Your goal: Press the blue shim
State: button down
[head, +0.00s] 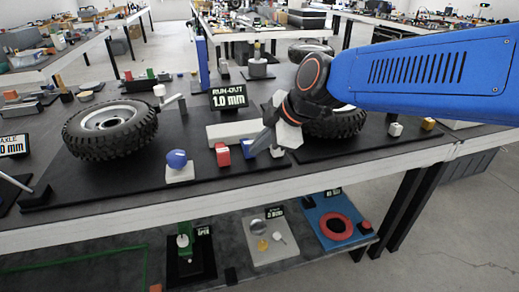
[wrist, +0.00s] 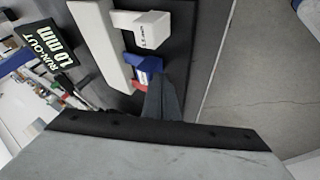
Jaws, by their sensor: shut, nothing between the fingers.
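The blue shim (head: 246,153) is a small blue block on the black mat on the table, between a red shim and a white shim. It also shows in the wrist view (wrist: 145,61), partly hidden. My gripper (head: 262,143) is shut and empty, its fingertips low over the shims and close to the blue one. In the wrist view my gripper (wrist: 161,95) points toward the red and blue shims. I cannot tell whether it touches either.
The red shim (head: 223,156) is left of the blue one; the white shim (wrist: 148,31) is on its other side. A pale bar (head: 230,133) lies behind. A run-out sign (head: 228,97) reads 1.0 mm. Tyres (head: 110,128) flank the area; a blue knob (head: 176,159) stands left.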

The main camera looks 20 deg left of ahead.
aim_at(251, 141)
jog(key=shift+w+a, duration=0.45)
jog(key=shift+w, duration=0.3)
jog(key=shift+w+a, duration=0.4)
jog(key=shift+w, duration=0.35)
jog(key=v, duration=1.7)
jog(key=shift+d+r, duration=0.1)
jog(key=shift+r, duration=0.05)
jog(key=s+d+f+m+t+h, duration=0.1)
jog(key=s+d+f+m+h, duration=0.3)
jog(key=d, duration=0.6)
jog(key=s+d+f+m+y, duration=0.1)
jog(key=d+f+m, duration=0.55)
jog(key=d, duration=0.25)
jog(key=s+d+f+m+t+h, duration=0.1)
jog(key=s+d+f+m+h, duration=0.15)
jog(key=d+f+m, duration=0.55)
jog(key=s+d+f+m, duration=0.2)
jog(key=s+d, duration=0.1)
jog(key=d, duration=0.2)
jog(key=s+d+f+m+h, duration=0.1)
jog(key=s+d+f+m, duration=0.1)
jog(key=s+d, duration=0.2)
jog(key=shift+d+f, duration=0.3)
jog(key=shift+d, duration=0.15)
